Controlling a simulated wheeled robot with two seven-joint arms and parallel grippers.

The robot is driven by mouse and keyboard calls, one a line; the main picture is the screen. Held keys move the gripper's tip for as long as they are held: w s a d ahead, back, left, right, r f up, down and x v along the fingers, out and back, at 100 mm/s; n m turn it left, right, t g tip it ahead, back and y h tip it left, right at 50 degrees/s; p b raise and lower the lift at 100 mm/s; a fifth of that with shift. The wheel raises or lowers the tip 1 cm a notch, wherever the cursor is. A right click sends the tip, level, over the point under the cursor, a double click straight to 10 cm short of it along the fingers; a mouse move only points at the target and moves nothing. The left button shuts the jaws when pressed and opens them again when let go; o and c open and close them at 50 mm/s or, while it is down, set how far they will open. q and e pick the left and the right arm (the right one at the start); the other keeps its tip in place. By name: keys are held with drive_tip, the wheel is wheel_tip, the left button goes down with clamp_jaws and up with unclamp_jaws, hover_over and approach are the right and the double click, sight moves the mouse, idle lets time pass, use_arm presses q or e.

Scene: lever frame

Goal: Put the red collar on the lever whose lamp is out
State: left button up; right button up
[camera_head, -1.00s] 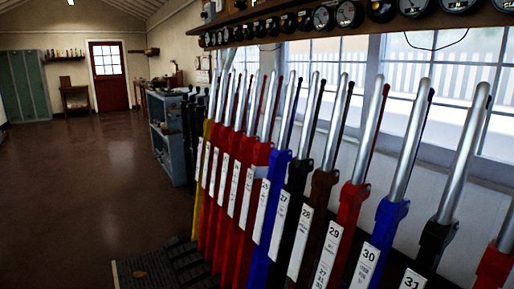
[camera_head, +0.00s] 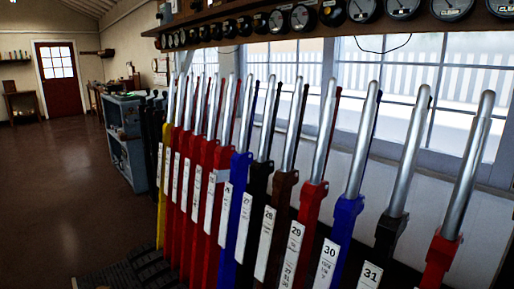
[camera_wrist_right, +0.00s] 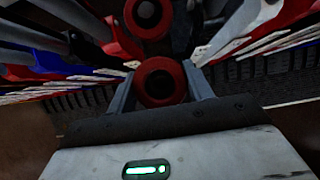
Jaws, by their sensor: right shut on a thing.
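In the right wrist view my right gripper (camera_wrist_right: 160,88) is shut on a red collar (camera_wrist_right: 160,66), a ring with a dark centre between its two grey fingers. A second round red shape with a dark middle (camera_wrist_right: 148,14) shows just beyond it; I cannot tell what it is. In the head view a row of levers with steel handles runs from back left to front right, among them blue lever 30 (camera_head: 345,215), black lever 31 (camera_head: 391,236) and red lever 29 (camera_head: 310,207). I cannot tell which lamp is out. Neither gripper shows in the head view.
A wooden shelf (camera_head: 230,24) with several round dials runs above the levers, in front of windows (camera_head: 420,80). A blue-grey cabinet (camera_head: 125,135) stands beyond the far end of the row. Open brown floor (camera_head: 60,190) lies to the left, toward a red door (camera_head: 57,80).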

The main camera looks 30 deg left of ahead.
drive_tip(key=shift+r+p, duration=1.55)
drive_tip(key=shift+r, duration=1.35)
